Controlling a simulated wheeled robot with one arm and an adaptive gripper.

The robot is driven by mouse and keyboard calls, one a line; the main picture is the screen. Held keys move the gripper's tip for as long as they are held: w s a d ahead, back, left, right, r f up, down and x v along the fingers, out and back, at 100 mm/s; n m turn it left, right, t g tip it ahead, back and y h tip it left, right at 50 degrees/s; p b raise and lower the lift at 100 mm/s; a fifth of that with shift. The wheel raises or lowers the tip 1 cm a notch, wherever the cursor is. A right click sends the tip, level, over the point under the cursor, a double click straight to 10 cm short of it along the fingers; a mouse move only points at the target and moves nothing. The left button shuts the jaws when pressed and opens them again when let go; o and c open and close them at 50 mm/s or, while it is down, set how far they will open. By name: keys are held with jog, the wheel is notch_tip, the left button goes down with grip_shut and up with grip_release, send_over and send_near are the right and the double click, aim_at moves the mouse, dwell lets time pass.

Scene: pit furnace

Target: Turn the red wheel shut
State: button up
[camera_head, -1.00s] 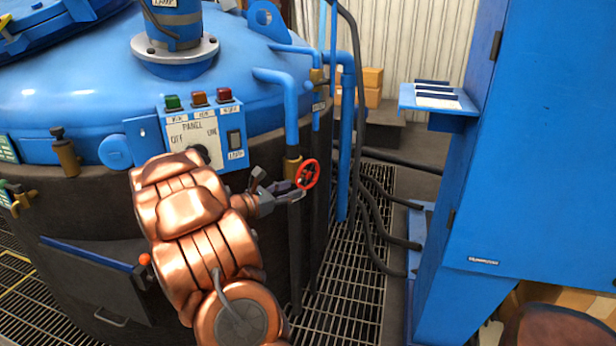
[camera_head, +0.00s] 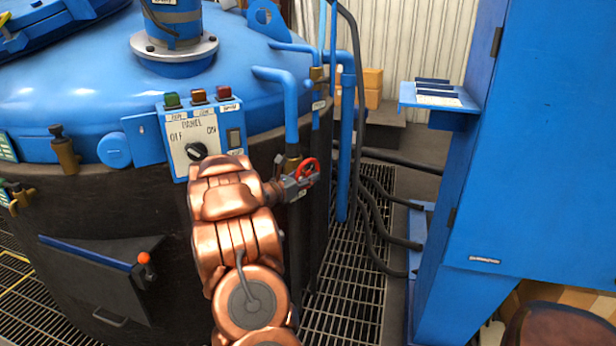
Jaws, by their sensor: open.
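The red wheel (camera_head: 309,163) sits on the brass valve of a blue pipe at the right side of the furnace. Its lower part is hidden behind my gripper. My gripper (camera_head: 308,181), at the end of my copper-coloured arm, is open and at the wheel's lower edge. I cannot tell whether the fingers touch the rim or only overlap it in the picture.
The blue furnace lid (camera_head: 60,95) and control panel (camera_head: 196,138) are left of the gripper. Black hoses (camera_head: 368,215) hang to the right over the floor grating (camera_head: 340,300). A blue cabinet (camera_head: 540,150) with a small shelf (camera_head: 436,97) stands at right.

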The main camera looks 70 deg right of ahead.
jog(key=shift+s+d, duration=0.1)
jog(key=shift+d, duration=0.1)
grip_shut()
dwell(0.3)
